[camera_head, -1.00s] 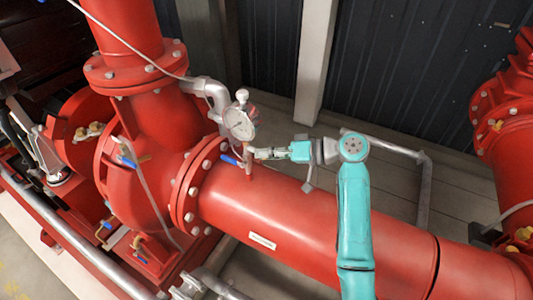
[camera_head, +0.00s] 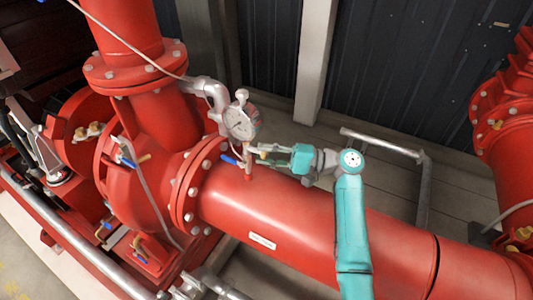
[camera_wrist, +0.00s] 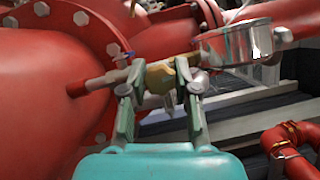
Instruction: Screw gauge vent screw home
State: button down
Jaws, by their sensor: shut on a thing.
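The pressure gauge (camera_head: 239,124) stands on a thin riser above the large red pipe. It shows edge-on as a silver drum at the upper right of the wrist view (camera_wrist: 243,42). My gripper (camera_head: 267,152) reaches in from the right, just below the gauge. In the wrist view my gripper (camera_wrist: 163,82) has its two fingers on either side of a brass-coloured fitting (camera_wrist: 160,76) on the gauge stem. It is shut on a small piece there, taken as the vent screw; fingers and fitting hide most of it. How deep the screw sits cannot be told.
A blue valve lever (camera_head: 230,160) is close to the left of the riser. The bolted red flange (camera_head: 190,186) stands left of it, and the large red pipe (camera_head: 290,220) runs below. A grey pipe frame (camera_head: 385,145) is behind my arm.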

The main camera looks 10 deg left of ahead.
jog(key=shift+f+m+y, duration=0.1)
jog(key=shift+m+y, duration=0.3)
jog(key=shift+m, duration=0.9)
jog(key=shift+t, duration=0.3)
jog(key=c, duration=0.8)
grip_release()
jog(key=shift+c, duration=0.2)
jog(key=d+f, duration=0.2)
jog(key=d, duration=1)
